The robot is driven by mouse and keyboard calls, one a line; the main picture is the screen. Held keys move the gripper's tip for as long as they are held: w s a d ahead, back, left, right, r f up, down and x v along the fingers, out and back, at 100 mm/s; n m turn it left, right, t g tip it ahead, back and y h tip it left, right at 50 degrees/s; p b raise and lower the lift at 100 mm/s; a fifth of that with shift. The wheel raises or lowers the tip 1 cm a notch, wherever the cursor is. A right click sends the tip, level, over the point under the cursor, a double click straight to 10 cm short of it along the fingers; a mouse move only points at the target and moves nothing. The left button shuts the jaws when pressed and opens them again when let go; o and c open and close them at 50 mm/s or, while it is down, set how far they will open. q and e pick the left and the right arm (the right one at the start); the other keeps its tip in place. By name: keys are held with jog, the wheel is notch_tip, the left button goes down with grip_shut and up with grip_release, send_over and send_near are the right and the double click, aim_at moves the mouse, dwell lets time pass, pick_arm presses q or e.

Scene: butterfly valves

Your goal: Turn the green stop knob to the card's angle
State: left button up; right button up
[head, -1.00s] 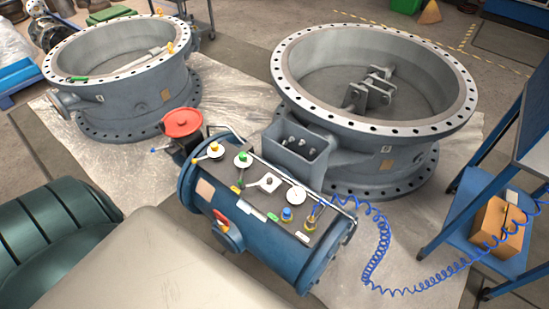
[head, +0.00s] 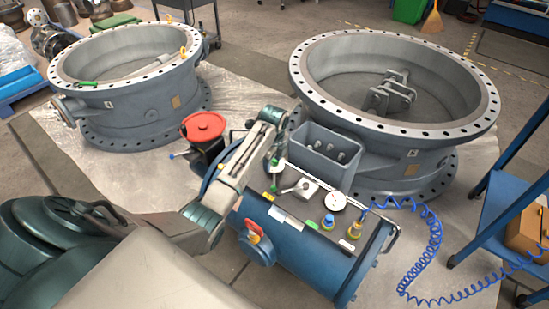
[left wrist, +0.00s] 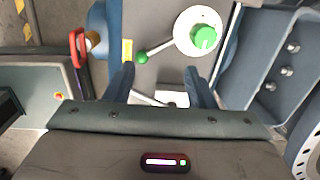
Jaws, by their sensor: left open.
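The green stop knob (left wrist: 204,38) sits on a round white dial (left wrist: 185,22) on a grey panel. My left gripper (left wrist: 161,76) is open and empty over the panel. In the left wrist view the ball lies ahead of the gap between its fingers, and the knob is ahead and to the right. In the head view my left gripper (head: 275,165) partly hides the knob. A blank-looking white card (head: 286,218) lies at the panel's front edge; no angle is readable. My right gripper is not in view.
On the panel are a metal lever on a plate (head: 300,189), a white dial (head: 333,201), and blue (head: 328,221) and yellow (head: 357,228) fittings. A red handwheel (head: 203,127) stands left, a grey box (head: 324,158) behind. A blue coiled hose (head: 435,240) hangs right.

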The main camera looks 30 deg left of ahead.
aim_at(275, 161)
pick_arm(q)
jog(key=w+a+r+m, duration=0.3)
jog(key=w+r+m, duration=0.1)
jog(key=w+r, duration=0.15)
jog(key=shift+h, duration=0.3)
jog(key=f, duration=1)
jog(key=shift+w+a+f, duration=0.1)
jog(key=shift+w+f, duration=0.2)
jog(key=shift+f, duration=0.05)
jog(key=c, duration=1)
